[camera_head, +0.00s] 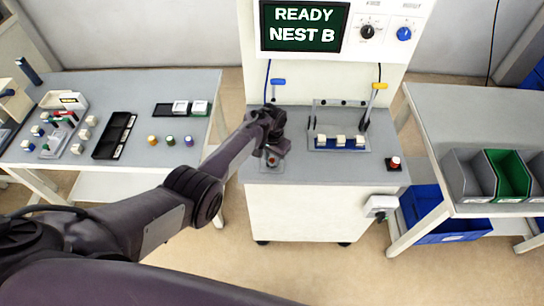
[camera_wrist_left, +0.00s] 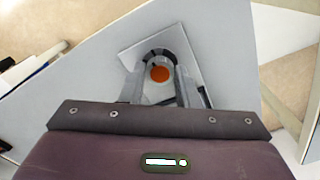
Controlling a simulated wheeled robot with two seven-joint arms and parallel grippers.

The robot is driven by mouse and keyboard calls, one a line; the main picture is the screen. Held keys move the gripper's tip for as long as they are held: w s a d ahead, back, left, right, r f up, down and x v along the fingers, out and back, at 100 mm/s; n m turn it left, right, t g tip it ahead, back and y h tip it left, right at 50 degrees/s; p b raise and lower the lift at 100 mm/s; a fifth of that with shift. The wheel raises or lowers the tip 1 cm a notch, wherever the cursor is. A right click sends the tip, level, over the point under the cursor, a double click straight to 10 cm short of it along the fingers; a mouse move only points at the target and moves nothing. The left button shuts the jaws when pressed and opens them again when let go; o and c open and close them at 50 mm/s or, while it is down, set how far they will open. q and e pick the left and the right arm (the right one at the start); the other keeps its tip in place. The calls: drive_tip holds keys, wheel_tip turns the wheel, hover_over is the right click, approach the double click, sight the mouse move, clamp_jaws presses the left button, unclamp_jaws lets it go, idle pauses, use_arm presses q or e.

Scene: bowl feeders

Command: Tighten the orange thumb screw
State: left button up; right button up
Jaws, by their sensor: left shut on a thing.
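The orange thumb screw (camera_wrist_left: 160,74) shows as a small orange disc between the fingers of my left gripper in the left wrist view. It sits over a dark round part on a grey plate (camera_wrist_left: 133,53) that lies on the machine's worktop. My left gripper (camera_wrist_left: 159,88) is shut on the thumb screw, with one finger on either side. In the head view my left gripper (camera_head: 271,160) reaches down to the left part of the machine's worktop (camera_head: 310,174), and the arm hides most of the screw there. My right gripper is not in view.
The machine screen (camera_head: 304,26) reads "READY NEST B". A fixture with white-topped blocks (camera_head: 341,141) and a red button (camera_head: 395,162) stand to the right on the worktop. Side tables (camera_head: 60,90) hold trays, small parts and bins (camera_head: 508,174). Blue-handled (camera_head: 278,82) and yellow-handled (camera_head: 379,86) tools hang above.

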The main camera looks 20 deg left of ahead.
sight(272, 160)
use_arm(q)
drive_tip(key=shift+r, duration=0.1)
drive_tip(key=o, duration=1)
drive_tip(key=shift+c, duration=0.2)
drive_tip(key=shift+r+p, duration=0.4)
drive_tip(key=shift+r, duration=3.45)
drive_tip(key=shift+f, duration=0.1)
